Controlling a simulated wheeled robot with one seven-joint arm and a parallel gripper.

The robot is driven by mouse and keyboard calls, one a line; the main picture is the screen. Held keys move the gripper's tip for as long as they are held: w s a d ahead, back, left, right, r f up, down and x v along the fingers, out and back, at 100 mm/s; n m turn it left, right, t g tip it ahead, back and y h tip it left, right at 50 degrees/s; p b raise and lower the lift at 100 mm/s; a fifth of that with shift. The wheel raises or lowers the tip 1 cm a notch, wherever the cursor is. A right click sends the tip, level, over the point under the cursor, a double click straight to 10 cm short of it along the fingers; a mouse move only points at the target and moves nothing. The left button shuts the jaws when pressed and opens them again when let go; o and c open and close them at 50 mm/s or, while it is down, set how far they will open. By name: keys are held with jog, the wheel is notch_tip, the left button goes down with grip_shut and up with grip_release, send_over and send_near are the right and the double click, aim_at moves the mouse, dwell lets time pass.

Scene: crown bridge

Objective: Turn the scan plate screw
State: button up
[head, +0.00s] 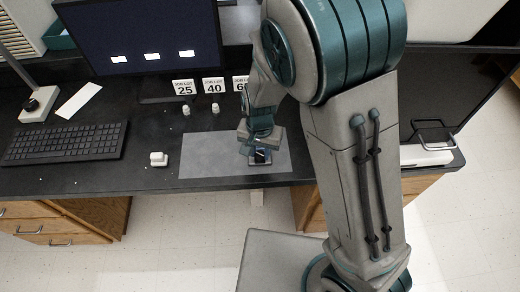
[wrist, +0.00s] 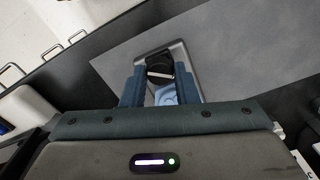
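The scan plate (wrist: 182,48) is a small grey plate lying on a grey mat. Its screw (wrist: 158,57) is a round black head with a pale slot across it. A light blue piece (wrist: 167,95) shows beside the screw, partly between my fingers. My gripper (wrist: 160,74) points down over the plate, its two blue-grey fingers apart, one on each side of the screw. I cannot tell whether the fingers touch it. In the head view my gripper (head: 261,141) is over the plate (head: 260,156), hiding part of it.
The mat (head: 205,158) lies at the front edge of the black desk. A small white piece (head: 158,159) stands left of it, and two small pale pieces (head: 187,110) stand behind it. Number cards (head: 184,88), a keyboard (head: 65,142) and a monitor (head: 140,35) are farther back or left.

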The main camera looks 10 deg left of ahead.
aim_at(260, 154)
jog(key=shift+n, duration=0.3)
jog(key=n+b, duration=0.2)
jog(key=n, duration=0.2)
jog(key=shift+f, duration=0.1)
jog(key=n+b, duration=0.1)
jog(key=n, duration=0.5)
dwell(0.5)
jog(key=o, duration=1)
jog(key=shift+r, duration=0.2)
notch_tip(260, 154, up, 14)
jog(key=shift+f, duration=0.15)
